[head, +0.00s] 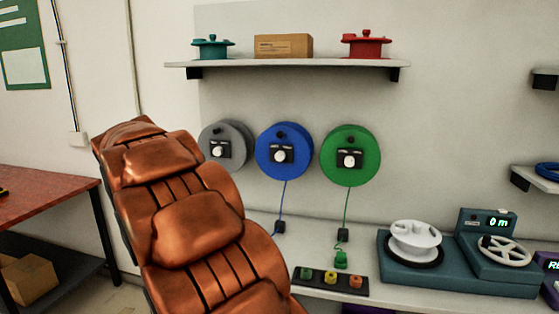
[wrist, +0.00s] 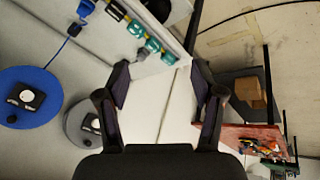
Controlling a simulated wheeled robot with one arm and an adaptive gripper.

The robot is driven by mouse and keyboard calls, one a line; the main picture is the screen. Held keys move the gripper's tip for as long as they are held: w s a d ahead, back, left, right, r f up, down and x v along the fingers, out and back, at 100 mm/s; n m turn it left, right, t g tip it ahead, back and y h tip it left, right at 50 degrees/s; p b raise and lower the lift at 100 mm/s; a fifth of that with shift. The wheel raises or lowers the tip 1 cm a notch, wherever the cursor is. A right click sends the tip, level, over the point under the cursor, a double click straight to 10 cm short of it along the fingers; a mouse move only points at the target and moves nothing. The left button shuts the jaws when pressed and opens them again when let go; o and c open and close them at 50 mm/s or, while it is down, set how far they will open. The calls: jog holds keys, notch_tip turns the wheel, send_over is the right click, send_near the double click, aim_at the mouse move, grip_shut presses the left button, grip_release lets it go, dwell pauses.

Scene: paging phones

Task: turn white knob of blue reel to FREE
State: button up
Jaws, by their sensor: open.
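The blue reel (head: 297,133) hangs on the wall between a grey reel and a green reel. Its white knob (head: 280,157) sits on a small black plate at its centre; the lettering is too small to read. In the wrist view the blue reel (wrist: 48,108) is at the left edge, with its white knob (wrist: 27,96) visible. My gripper (wrist: 160,76) is open and empty, apart from the blue reel and pointing past the grey reel. The gripper is not seen in the head view, where my copper-coloured arm shows at left.
The grey reel (head: 237,133) and green reel (head: 365,139) flank the blue one. A blue cord (head: 284,205) drops to a block on the bench (head: 262,219). A shelf (head: 290,63) with a box is above. A winder (head: 410,272) stands at right.

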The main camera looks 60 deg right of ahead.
jog(key=w+d+r+m+t+h+b, duration=0.1)
jog(key=w+d+r+m+t+h, duration=0.15)
jog(key=w+d, duration=0.95)
jog(key=w+d+r+m+t+h+b, duration=0.15)
jog(key=w+d+h, duration=0.45)
jog(key=d, duration=1.1)
jog(key=m+h+b, duration=0.2)
jog(key=m+h, duration=0.2)
jog(key=m, duration=0.2)
send_near(279, 157)
jog(key=x, duration=0.3)
jog(key=shift+p+x, duration=0.9)
jog(key=shift+p, duration=0.3)
jog(key=shift+w+d+r+g+p, duration=0.1)
jog(key=shift+w+d+g+p, duration=0.15)
jog(key=shift+d+p, duration=0.45)
jog(key=shift+p+x, duration=0.6)
jog(key=shift+x, duration=0.6)
jog(key=shift+p+x, duration=0.75)
jog(key=shift+p, duration=0.3)
jog(key=shift+w+d+p, duration=0.1)
jog(key=shift+d+p, duration=0.2)
jog(key=shift+p, duration=0.05)
jog(key=shift+w, duration=0.15)
jog(key=shift+d, duration=0.1)
